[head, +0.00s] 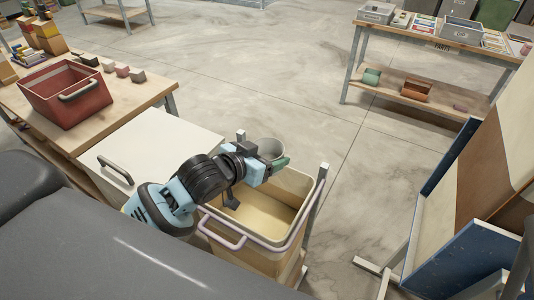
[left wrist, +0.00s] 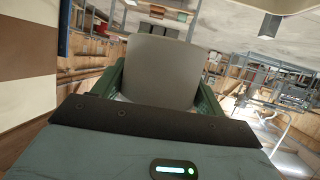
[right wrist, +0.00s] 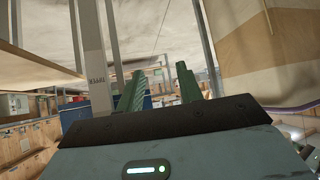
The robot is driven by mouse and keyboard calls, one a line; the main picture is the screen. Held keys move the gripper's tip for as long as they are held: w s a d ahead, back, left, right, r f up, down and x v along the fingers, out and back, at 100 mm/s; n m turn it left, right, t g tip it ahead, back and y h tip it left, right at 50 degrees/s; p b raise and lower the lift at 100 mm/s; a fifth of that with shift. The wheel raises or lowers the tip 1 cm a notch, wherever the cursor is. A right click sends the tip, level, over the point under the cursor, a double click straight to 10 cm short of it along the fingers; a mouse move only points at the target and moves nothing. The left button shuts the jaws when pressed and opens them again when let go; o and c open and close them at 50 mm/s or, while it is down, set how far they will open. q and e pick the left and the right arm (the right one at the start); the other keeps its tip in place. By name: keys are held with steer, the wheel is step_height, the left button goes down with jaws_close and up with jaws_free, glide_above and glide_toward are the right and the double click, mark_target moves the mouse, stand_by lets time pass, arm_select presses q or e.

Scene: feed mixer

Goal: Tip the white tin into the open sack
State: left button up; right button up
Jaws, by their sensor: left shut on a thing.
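The white tin (head: 271,148) is held by my left gripper (head: 277,164) above the far edge of the open sack. Its round mouth faces up toward the head camera; what is inside cannot be made out. In the left wrist view the pale side of the tin (left wrist: 162,68) fills the space between the green fingers. The open sack (head: 247,254) is beige, with a wide mouth, a pale rim and upright posts around it. Part of its mouth is hidden by my left arm. My right gripper (right wrist: 160,80) shows only in its own wrist view, fingers apart, nothing between them.
A white lidded box (head: 165,140) with a dark handle stands left of the sack. A red crate (head: 62,98) sits on the wooden table at left. A blue-edged board (head: 437,240) stands at right. Floor between the sack and the back-right bench (head: 437,45) is clear.

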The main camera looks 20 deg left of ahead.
stand_by(0.3)
arm_select(q)
steer(key=shift+r, duration=0.5)
